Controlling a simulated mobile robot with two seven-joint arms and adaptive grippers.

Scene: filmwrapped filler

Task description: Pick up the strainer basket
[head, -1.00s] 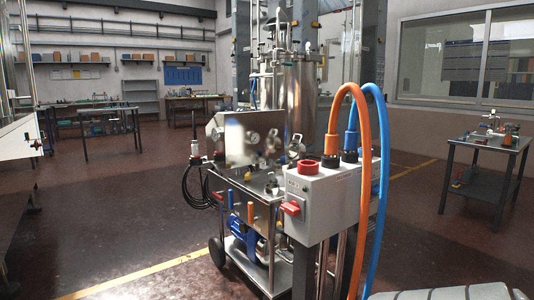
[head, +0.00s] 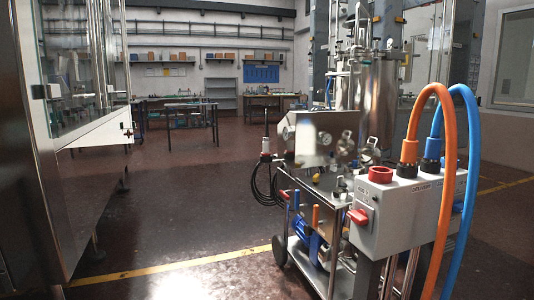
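I see no strainer basket that I can make out in the head view. A steel filter cart (head: 318,205) with a tall shiny vessel (head: 372,95), gauges and valves stands right of centre. I cannot tell whether a basket is inside the vessel or elsewhere on the cart. Neither of my grippers is in view.
A grey control box (head: 405,212) with orange (head: 416,125) and blue hoses (head: 474,130) stands in front of the cart. A glass-walled machine (head: 85,110) is at left. Worktables (head: 190,107) stand at the back. Open floor (head: 185,215) lies between machine and cart.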

